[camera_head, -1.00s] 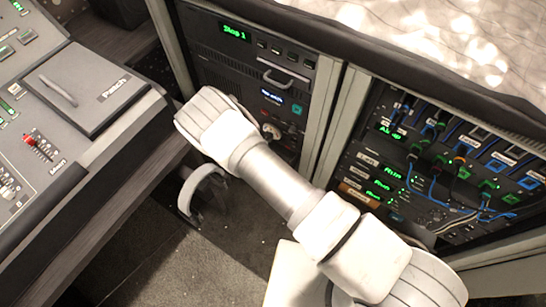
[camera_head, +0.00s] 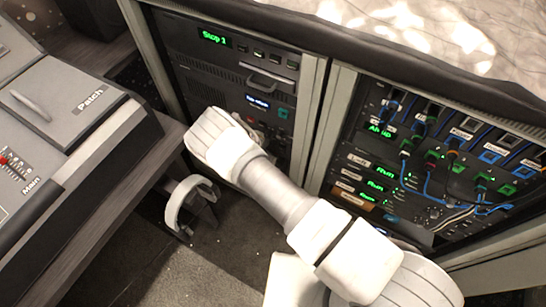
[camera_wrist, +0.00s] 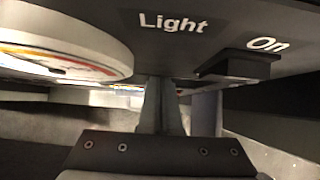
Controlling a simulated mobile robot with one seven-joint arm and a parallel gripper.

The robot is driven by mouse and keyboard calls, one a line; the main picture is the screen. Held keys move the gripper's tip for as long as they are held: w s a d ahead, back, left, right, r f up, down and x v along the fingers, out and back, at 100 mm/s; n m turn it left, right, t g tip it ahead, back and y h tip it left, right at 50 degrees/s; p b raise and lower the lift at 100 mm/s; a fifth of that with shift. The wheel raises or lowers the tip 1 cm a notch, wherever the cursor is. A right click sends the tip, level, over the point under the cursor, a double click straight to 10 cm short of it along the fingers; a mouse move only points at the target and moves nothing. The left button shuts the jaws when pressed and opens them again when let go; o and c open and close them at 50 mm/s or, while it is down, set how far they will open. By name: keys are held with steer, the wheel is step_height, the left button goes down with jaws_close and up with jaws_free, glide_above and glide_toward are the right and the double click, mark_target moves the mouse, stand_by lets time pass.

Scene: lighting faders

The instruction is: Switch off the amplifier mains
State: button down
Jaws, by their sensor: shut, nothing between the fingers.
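My gripper (camera_wrist: 160,108) shows in the wrist view with its fingers shut together and nothing between them, below a dark panel. That panel carries the words "Light" and "On", with a black block-like control (camera_wrist: 237,67) under "On", to the right of the fingers. A large pale round dial (camera_wrist: 65,38) with a coloured rim is at the left. In the head view my arm reaches to the lower part of the left rack (camera_head: 225,75), and my fingers are hidden. No label reading amplifier mains is legible.
The right rack (camera_head: 350,125) holds green "Run" displays and blue cables. A console (camera_head: 75,120) marked "Patch" stands at the left. A pale curved handle-like part (camera_head: 180,200) stands near the floor. Open carpet (camera_head: 130,265) lies below.

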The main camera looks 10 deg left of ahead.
steer(key=shift+w+d+f, duration=0.15)
steer(key=shift+w+f, duration=0.05)
steer(key=shift+w, duration=0.1)
steer(key=shift+r, duration=0.2)
steer(key=shift+r+p, duration=0.7)
steer(key=shift+r, duration=0.05)
steer(key=shift+w, duration=0.15)
